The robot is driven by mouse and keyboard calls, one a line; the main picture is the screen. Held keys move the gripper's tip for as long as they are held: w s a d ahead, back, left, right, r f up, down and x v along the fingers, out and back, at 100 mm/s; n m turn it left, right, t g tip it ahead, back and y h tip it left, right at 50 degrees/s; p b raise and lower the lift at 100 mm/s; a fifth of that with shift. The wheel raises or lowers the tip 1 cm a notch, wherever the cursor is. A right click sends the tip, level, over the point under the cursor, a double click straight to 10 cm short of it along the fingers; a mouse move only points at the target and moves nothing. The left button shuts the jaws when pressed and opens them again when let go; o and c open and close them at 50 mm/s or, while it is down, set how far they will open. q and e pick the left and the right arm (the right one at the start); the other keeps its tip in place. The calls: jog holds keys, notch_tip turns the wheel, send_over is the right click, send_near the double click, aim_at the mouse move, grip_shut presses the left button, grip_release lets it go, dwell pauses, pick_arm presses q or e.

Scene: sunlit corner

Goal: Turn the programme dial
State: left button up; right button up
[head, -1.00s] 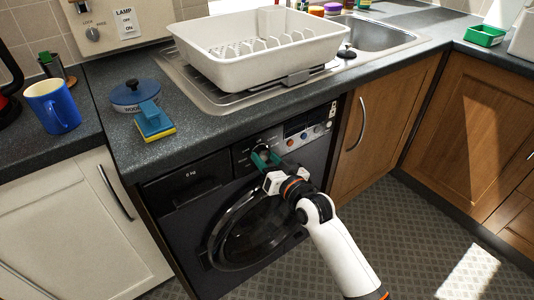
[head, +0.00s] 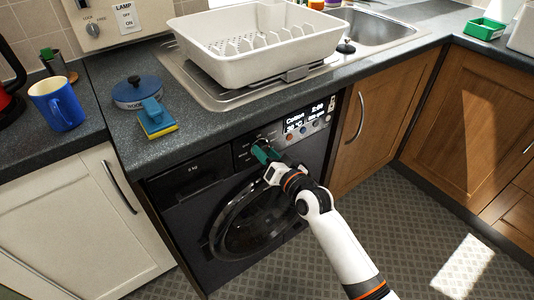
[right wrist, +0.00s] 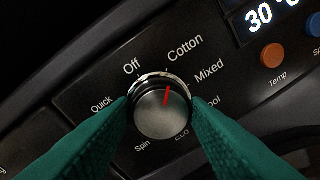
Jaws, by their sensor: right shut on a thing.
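The programme dial (right wrist: 162,112) is a silver knob with a red pointer line, on the dark washing machine's (head: 185,215) front panel. In the right wrist view the red line points up and slightly right, towards the Cotton label (right wrist: 185,50). Off, Mixed, Quick, Spin and other labels ring it. My right gripper (head: 262,151) has green fingers shut on the dial's two sides; in the head view they largely hide it. The display (head: 308,115) is lit and reads Cotton, with a temperature and a time. My left gripper is out of view.
Cupboards flank the machine. The patterned floor at right is clear.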

jog(key=o, duration=1)
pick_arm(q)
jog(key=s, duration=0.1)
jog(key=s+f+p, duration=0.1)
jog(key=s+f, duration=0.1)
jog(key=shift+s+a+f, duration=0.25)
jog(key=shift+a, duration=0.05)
pick_arm(e)
jog(key=v, duration=1.2)
